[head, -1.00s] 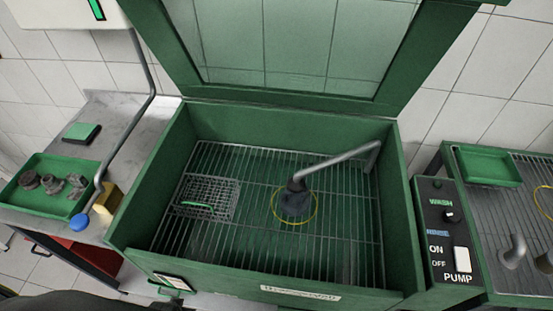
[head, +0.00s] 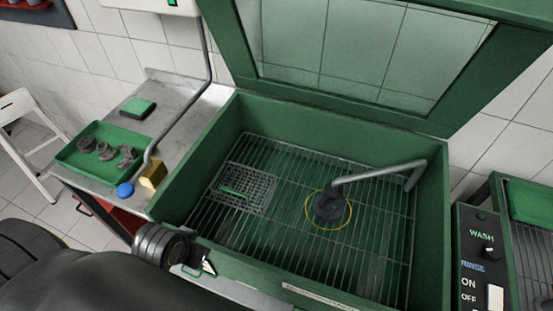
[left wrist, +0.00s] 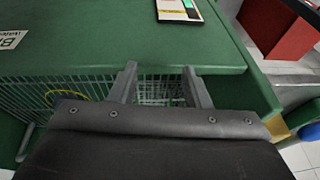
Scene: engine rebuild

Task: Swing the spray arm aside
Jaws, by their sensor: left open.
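The spray arm (head: 375,175) is a bent grey pipe inside the open green parts washer (head: 235,115). It runs from the right side to a dark nozzle head (head: 328,207) over the wire rack, with a yellow ring around the head. My left arm reaches in from the lower left of the head view, its wrist near the washer's front left corner. In the left wrist view my left gripper (left wrist: 160,86) is open, its two fingers apart with nothing between them; a wire basket shows beyond. It is well apart from the spray arm. My right gripper is not in view.
The wire basket (head: 245,190) sits at the rack's left. The lid stands open behind. On the left bench are a green tray (head: 75,163) of parts, a yellow block (head: 153,175) and a blue knob (head: 125,189). The control panel (head: 482,262) is at the right.

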